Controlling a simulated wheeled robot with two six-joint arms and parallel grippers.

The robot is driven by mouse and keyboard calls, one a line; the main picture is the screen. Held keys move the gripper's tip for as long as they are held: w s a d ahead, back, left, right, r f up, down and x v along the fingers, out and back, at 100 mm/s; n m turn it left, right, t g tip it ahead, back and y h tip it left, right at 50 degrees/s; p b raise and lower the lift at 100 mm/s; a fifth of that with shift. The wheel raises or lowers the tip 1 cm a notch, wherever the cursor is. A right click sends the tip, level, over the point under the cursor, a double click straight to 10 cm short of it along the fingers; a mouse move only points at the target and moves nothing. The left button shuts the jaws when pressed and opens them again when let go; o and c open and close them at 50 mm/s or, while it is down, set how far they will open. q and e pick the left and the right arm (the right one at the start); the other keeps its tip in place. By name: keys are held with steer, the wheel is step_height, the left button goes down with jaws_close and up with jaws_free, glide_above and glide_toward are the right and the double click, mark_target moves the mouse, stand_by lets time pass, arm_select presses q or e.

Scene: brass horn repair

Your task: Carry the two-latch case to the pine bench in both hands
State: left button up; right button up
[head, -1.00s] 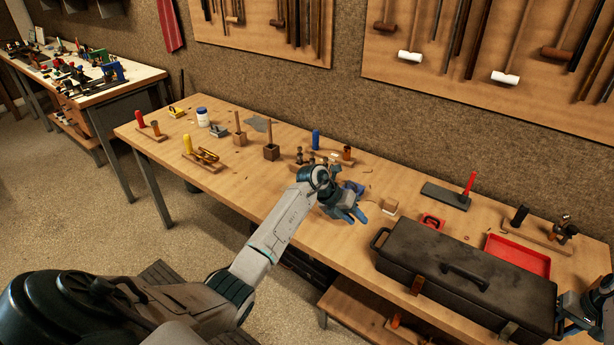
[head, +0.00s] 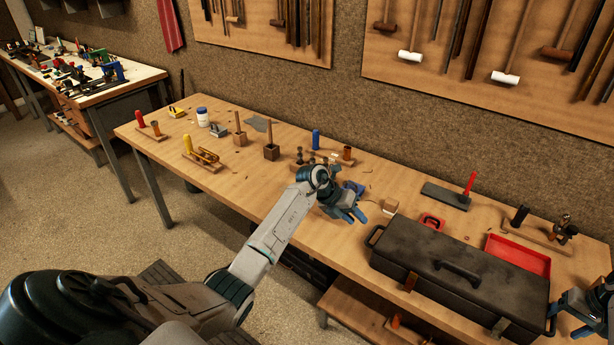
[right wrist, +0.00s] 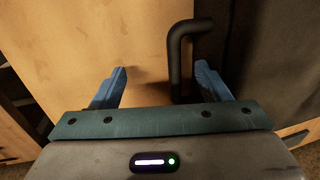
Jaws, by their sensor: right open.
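The two-latch case (head: 455,275) is long and black, closed, and lies on the long wooden bench (head: 290,215) along its front edge. Its top handle and two brown latches show. My left gripper (head: 350,216) is above the bench, left of the case and apart from it; its blue fingers look spread and empty. My right gripper (head: 572,325) is at the case's right end, partly cut off by the picture edge. In the right wrist view its fingers (right wrist: 161,72) are apart, with the black end handle (right wrist: 180,60) between them, closer to the right finger.
A red tray (head: 518,258) and a red-handled tool on a dark plate (head: 445,196) lie behind the case. Small blocks and tools stand along the bench. A second, pale-topped bench (head: 120,83) stands at the far left. Bare floor (head: 90,220) lies at left.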

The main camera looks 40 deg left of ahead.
step_height(320, 180, up, 10)
steer(key=d, duration=0.2)
stand_by(0.5)
